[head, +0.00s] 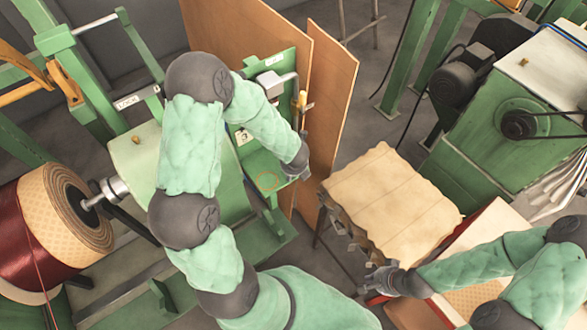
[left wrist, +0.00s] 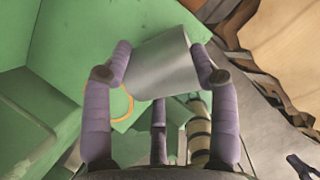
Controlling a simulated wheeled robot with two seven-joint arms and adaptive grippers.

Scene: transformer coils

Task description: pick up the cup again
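The cup (left wrist: 165,65) is a plain grey metal cylinder, tilted in the left wrist view. The two purple fingers of my left gripper (left wrist: 162,72) press on its opposite sides near their tips, so the gripper is shut on it. In the head view my left gripper (head: 299,168) is small, beside the green machine panel, and I cannot make out the cup there. An orange ring (left wrist: 121,104) on the green surface shows just left of the cup. My right gripper (head: 374,279) is by the front edge of the cloth-covered table, its fingers apart, with nothing seen between them.
The brown-covered table (head: 385,200) has a ragged edge. Wooden boards (head: 325,105) stand behind my left gripper. A yellow-handled lever (head: 302,100) rises close to it. A large wound coil (head: 55,215) is at the left, and a green machine (head: 515,100) at the upper right.

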